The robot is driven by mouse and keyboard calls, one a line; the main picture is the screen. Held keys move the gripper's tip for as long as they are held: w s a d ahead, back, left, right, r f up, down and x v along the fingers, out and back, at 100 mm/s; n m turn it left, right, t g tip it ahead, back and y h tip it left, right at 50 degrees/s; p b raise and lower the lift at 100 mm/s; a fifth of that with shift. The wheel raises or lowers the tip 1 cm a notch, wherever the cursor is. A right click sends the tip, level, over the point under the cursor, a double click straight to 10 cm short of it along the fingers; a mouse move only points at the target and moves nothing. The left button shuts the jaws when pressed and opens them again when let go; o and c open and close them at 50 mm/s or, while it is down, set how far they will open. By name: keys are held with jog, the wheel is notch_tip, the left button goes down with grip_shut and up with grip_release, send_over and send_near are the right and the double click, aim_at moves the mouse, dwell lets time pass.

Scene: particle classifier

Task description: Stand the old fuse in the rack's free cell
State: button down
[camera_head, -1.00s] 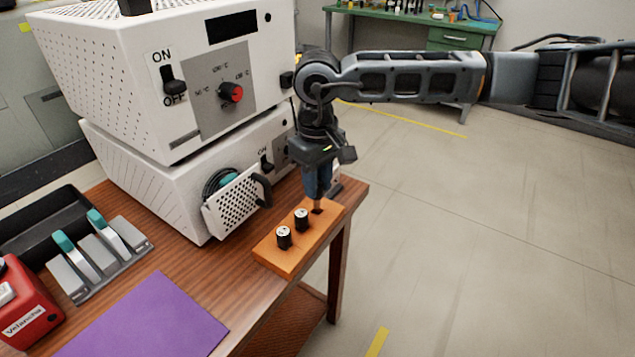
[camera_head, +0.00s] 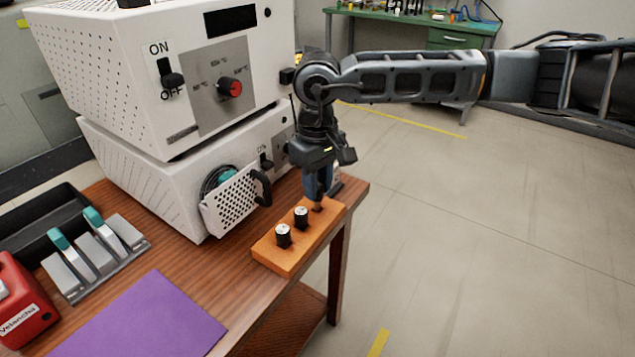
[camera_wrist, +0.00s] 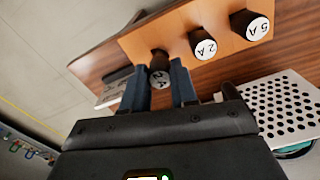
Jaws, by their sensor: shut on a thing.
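The old fuse (camera_wrist: 160,72) is a dark cylinder with a pale marked end, between my two blue fingertips in the wrist view. My gripper (camera_wrist: 160,86) is shut on it; in the head view my gripper (camera_head: 318,193) points down over the far end of the orange rack (camera_head: 270,258). The fuse's lower end meets the rack at the far cell. The fingers hide how deep it sits. Two black fuses with white tops stand in the other cells: a near one (camera_head: 283,235) and a middle one (camera_head: 301,217). The wrist view also shows the rack (camera_wrist: 150,38).
The white machine (camera_head: 135,95) stands close left of my gripper, with a perforated door (camera_head: 236,205) and black handle jutting toward the rack. A purple mat (camera_head: 145,320), grey switches (camera_head: 100,255) and a red box (camera_head: 25,305) lie left. The table's right edge is beside the rack.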

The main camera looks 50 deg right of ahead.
jog(key=shift+f+b, duration=1.1)
jog(key=shift+b, duration=0.2)
jog(key=c, duration=0.8)
grip_release()
jog(key=shift+r, duration=0.15)
notch_tip(320, 180, up, 8)
jog(key=shift+f, duration=0.2)
